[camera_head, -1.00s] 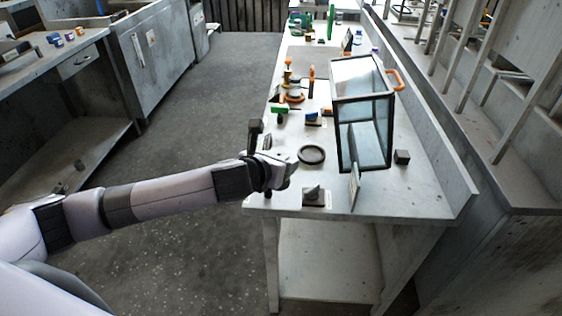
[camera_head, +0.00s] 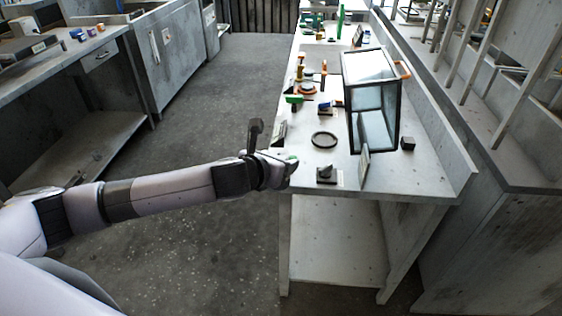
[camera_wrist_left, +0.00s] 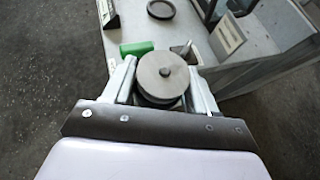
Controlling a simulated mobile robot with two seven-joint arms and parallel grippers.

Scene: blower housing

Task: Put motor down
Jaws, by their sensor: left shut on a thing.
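My left gripper (camera_head: 290,168) is at the near left corner of the workbench (camera_head: 405,184). In the left wrist view, my left gripper (camera_wrist_left: 164,80) is shut on a grey round motor (camera_wrist_left: 162,72), with a finger on each side. A green cylindrical piece (camera_wrist_left: 137,48) shows just beyond the motor, beside the left finger; I cannot tell whether it belongs to the motor. In the head view the motor is mostly hidden by the gripper, with a little green showing there. My right gripper is not in view.
A dark ring (camera_head: 324,140) and a small grey part on a plate (camera_head: 327,175) lie near the gripper. A glass-sided, dark-framed box (camera_head: 372,95) stands to the right, with a dark block (camera_head: 408,143) beside it. Several coloured parts lie farther back.

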